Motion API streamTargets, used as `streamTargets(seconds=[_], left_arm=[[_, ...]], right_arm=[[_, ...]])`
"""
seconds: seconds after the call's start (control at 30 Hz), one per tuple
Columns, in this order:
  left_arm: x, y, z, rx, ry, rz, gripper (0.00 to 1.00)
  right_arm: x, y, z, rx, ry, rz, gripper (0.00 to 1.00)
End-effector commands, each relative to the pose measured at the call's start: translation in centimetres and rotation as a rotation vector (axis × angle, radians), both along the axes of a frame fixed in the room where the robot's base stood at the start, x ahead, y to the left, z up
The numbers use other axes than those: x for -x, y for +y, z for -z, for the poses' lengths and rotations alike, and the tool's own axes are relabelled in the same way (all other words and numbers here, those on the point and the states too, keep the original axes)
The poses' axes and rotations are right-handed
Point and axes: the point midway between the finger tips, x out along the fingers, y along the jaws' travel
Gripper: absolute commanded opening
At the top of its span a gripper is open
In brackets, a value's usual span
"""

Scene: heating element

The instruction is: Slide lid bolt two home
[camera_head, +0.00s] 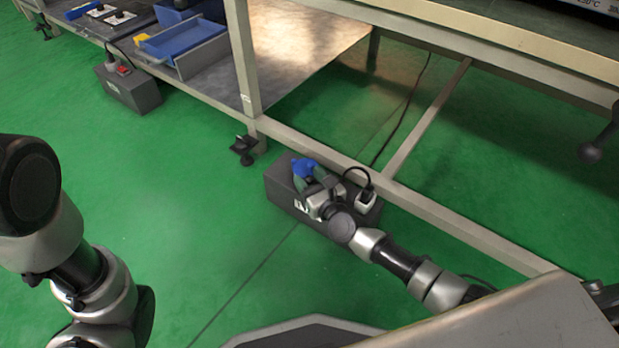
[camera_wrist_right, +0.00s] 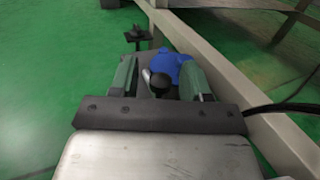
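A dark grey box (camera_head: 285,193) stands on the green floor beside the bench's lower rail. A blue part (camera_head: 303,168) is on its left end, and a white plug (camera_head: 366,198) with a black cable is at its right end. My right gripper (camera_head: 318,183) is low over the box, close to the blue part. In the right wrist view its green fingers (camera_wrist_right: 158,78) stand apart. The blue part (camera_wrist_right: 170,66) and a dark round knob (camera_wrist_right: 160,84) with a grey stem show between them; contact is unclear. I cannot make out a lid bolt for certain. My left gripper is out of view.
The bench's lower rail (camera_head: 440,216) runs close behind the box. A bench foot (camera_head: 246,148) stands beyond the box's left end. A second grey box (camera_head: 128,88) and a blue bin (camera_head: 183,40) are at the upper left. The floor (camera_head: 180,190) left of the box is clear.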

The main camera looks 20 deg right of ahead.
Motion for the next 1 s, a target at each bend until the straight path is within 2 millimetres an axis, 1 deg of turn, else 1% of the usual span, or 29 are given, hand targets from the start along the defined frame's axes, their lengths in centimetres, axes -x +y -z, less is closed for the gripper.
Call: streamTargets(seconds=[0.17,0.27,0.37,0.6,0.7,0.83,1.0], left_arm=[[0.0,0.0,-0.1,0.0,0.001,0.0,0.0],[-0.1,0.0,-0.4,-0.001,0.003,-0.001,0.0],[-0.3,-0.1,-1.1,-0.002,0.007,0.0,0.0],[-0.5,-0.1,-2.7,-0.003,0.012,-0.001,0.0],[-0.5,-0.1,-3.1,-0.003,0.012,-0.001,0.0],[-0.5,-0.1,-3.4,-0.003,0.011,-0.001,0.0],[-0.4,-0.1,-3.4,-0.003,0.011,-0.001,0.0]], right_arm=[[0.1,-0.1,0.0,0.0,0.0,0.0,0.47],[0.8,-0.3,-0.1,0.001,0.002,0.0,0.47],[2.4,-0.7,-0.2,0.002,0.003,0.0,0.47],[7.1,-2.0,-0.2,0.003,0.003,-0.001,0.47],[8.7,-2.4,-0.1,0.001,0.004,-0.001,0.47],[10.0,-2.8,-0.1,0.001,0.001,0.0,0.47],[10.5,-2.9,0.0,-0.001,0.0,0.0,0.47]])
